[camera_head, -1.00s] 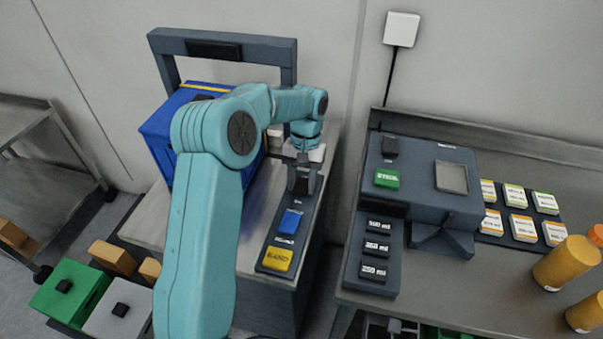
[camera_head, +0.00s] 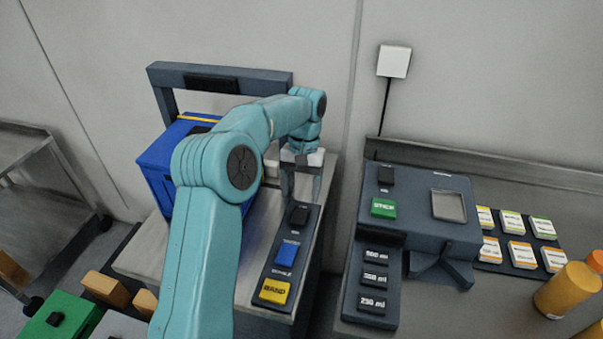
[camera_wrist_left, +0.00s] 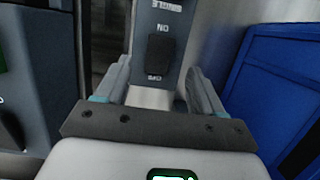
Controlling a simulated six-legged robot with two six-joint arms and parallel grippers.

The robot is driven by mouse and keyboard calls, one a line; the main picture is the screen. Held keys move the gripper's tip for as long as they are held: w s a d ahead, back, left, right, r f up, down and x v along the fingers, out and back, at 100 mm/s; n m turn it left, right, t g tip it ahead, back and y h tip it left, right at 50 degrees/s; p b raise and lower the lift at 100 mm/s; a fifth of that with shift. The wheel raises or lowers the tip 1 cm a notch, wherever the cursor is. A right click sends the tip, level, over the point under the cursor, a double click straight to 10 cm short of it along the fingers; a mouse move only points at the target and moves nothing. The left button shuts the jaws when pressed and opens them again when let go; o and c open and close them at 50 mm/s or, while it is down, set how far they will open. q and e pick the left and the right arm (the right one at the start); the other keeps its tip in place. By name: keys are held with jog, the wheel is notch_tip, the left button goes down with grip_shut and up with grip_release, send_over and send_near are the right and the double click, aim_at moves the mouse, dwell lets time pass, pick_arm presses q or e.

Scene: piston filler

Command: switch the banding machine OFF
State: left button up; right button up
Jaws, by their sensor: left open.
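The banding machine (camera_head: 152,265) stands at left centre with a dark arch at its back. Its control strip carries a black rocker switch (camera_head: 299,215), a blue button (camera_head: 287,252) and a yellow BAND button (camera_head: 273,291). My left gripper (camera_head: 301,187) is open and empty, just behind the rocker in the head view. In the left wrist view the rocker (camera_wrist_left: 160,55) shows between the open fingers (camera_wrist_left: 158,68), with ON and OFF printed at its ends. I cannot tell which end is pressed. My right gripper is out of view.
A blue crate (camera_head: 158,170) sits under the arch, partly behind my left arm. Right of a gap stands the filler (camera_head: 415,215) with a green button and volume keys.

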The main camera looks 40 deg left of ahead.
pick_arm(q)
jog(key=p+v, duration=0.1)
jog(key=v, duration=0.4)
jog(key=shift+r, duration=0.3)
jog(key=shift+w+a, duration=0.1)
